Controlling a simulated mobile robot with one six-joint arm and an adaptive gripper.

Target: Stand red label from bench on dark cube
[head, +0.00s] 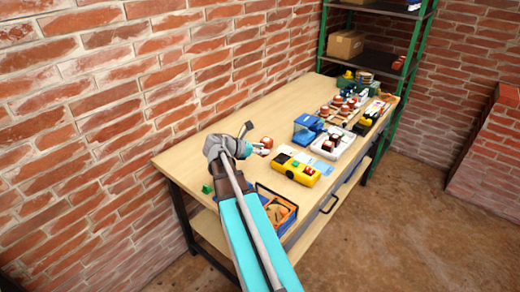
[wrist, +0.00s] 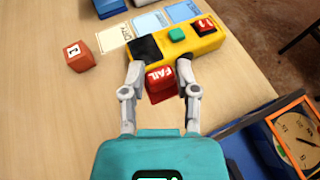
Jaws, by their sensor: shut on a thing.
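My gripper (wrist: 160,88) is shut on a red label (wrist: 164,82) marked FAIL, with one finger on each side of it. The label is just in front of a yellow device (wrist: 205,46); I cannot tell whether it touches the bench. A dark square block or pad (wrist: 146,48) is at the device's left end, just beyond the label. Whether it is a separate cube is unclear. In the head view my gripper (head: 260,150) is low over the bench (head: 225,135), left of the yellow device (head: 297,167).
A red-orange block (wrist: 80,56) with a marked face stands left of my gripper. A green button (wrist: 177,35) and a red piece (wrist: 205,26) are on the device. Flat cards lie behind it. A blue bin (head: 275,207) is at the front edge; a white tray (head: 332,143) stands farther back.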

